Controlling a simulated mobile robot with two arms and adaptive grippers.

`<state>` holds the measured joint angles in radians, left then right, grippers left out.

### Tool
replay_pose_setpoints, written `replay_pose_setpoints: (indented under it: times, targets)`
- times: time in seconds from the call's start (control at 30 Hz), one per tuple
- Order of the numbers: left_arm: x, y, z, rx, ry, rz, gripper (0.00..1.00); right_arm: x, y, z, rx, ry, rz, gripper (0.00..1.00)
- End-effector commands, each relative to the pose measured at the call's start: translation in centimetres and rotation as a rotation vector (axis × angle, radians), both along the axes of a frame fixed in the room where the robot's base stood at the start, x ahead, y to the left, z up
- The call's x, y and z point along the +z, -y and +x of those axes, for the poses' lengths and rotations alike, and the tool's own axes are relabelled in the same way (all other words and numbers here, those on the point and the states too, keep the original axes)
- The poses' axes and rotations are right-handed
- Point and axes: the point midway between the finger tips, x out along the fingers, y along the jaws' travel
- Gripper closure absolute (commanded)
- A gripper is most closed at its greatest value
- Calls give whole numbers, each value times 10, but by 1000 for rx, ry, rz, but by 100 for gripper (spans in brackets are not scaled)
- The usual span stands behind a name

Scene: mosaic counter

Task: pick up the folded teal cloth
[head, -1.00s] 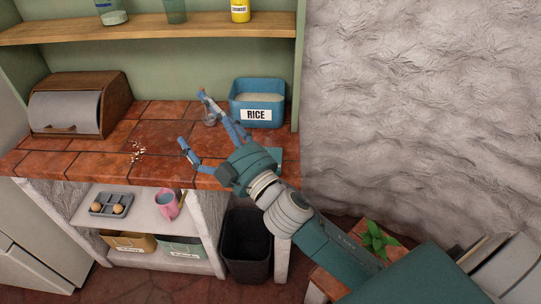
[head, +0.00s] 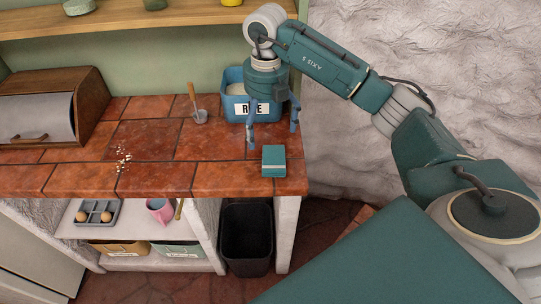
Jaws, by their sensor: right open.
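The folded teal cloth (head: 273,161) is a small block with a pale stripe near its front side. It lies on the tiled counter (head: 150,181) near the right front corner. My right gripper (head: 270,138) points down just behind the cloth, its blue fingers spread apart and empty. The fingers appear above the counter in front of the rice bin and do not seem to touch the cloth. My left gripper is not in the picture.
The blue rice bin (head: 234,82) stands behind my right gripper, partly hidden by it. A scoop with a wooden handle (head: 193,99) is left of it. Crumbs (head: 122,158) lie mid-counter. A bread box (head: 86,112) stands at left. A dark waste bin (head: 246,235) is below.

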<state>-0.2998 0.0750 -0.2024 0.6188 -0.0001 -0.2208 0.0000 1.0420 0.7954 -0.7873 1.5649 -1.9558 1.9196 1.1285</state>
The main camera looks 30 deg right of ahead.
Motion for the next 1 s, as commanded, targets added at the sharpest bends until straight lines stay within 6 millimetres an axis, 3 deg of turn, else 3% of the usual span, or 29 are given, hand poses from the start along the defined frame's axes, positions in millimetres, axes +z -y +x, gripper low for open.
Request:
replay_pose_setpoints:
  times: [0.23, 0.43, 0.73, 1.0]
  targets:
    - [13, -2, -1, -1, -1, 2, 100, -36, 4, -3, -8, -13, -13, 3]
    - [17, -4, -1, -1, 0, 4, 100, -53, 3, -4, -6, -10, -11, 3]
    - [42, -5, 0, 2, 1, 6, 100, -92, 2, -11, -5, -11, -10, 3]
    - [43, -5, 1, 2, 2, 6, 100, -104, 2, -10, -4, -7, -9, 3]
